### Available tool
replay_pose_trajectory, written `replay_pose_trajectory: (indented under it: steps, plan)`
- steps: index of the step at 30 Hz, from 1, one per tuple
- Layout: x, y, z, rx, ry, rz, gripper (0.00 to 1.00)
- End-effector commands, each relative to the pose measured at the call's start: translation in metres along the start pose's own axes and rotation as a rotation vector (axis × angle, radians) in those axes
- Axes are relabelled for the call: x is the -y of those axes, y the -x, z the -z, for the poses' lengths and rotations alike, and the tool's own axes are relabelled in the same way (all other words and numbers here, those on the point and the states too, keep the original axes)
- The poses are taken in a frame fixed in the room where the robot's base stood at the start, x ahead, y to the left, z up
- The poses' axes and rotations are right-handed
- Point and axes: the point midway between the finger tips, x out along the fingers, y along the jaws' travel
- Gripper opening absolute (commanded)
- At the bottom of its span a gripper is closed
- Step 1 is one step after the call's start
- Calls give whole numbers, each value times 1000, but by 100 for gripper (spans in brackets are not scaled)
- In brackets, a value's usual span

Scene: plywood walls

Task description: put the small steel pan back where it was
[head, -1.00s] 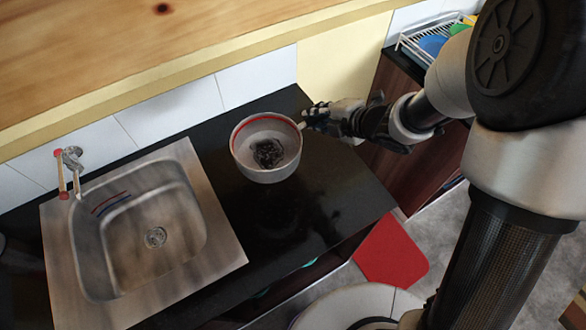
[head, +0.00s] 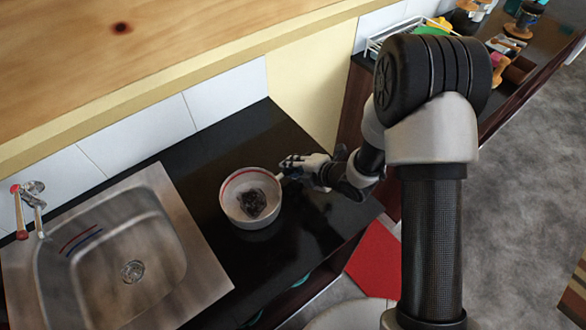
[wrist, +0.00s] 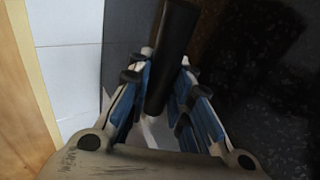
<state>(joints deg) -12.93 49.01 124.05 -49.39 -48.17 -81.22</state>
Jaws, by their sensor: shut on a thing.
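The small pan (head: 233,205) is a pale, round, deep vessel with a red line inside its rim and a dark mottled patch in the bottom. It is upright over the black counter (head: 215,155), right of the sink. I cannot tell whether it touches the counter. My gripper (head: 288,168) is at its upper right side, shut on its handle. In the wrist view a dark bar, seemingly the handle (wrist: 172,45), runs between the blue-padded fingers (wrist: 165,100). The fingers hide part of it.
A steel sink (head: 150,215) with a tap (head: 30,200) fills the left of the counter. White tiles (head: 150,125) and a wooden cupboard (head: 130,50) stand behind. A dish rack (head: 385,40) is at the back right. Bare counter lies in front of the pan.

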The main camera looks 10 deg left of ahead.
Motion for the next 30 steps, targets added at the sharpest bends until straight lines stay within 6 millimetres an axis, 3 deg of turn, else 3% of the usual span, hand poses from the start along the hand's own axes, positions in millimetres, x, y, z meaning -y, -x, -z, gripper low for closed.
replay_pose_trajectory:
  steps: [11, 12, 18, 21, 30]
  plan:
    - [5, -5, 0, 1, 1, -4, 0]
    - [6, -5, 0, 0, 1, -1, 20]
    - [5, -4, 0, 0, 1, -1, 34]
    - [5, -4, 0, 0, 1, -1, 40]
    - [5, -4, 0, 0, 1, -1, 40]
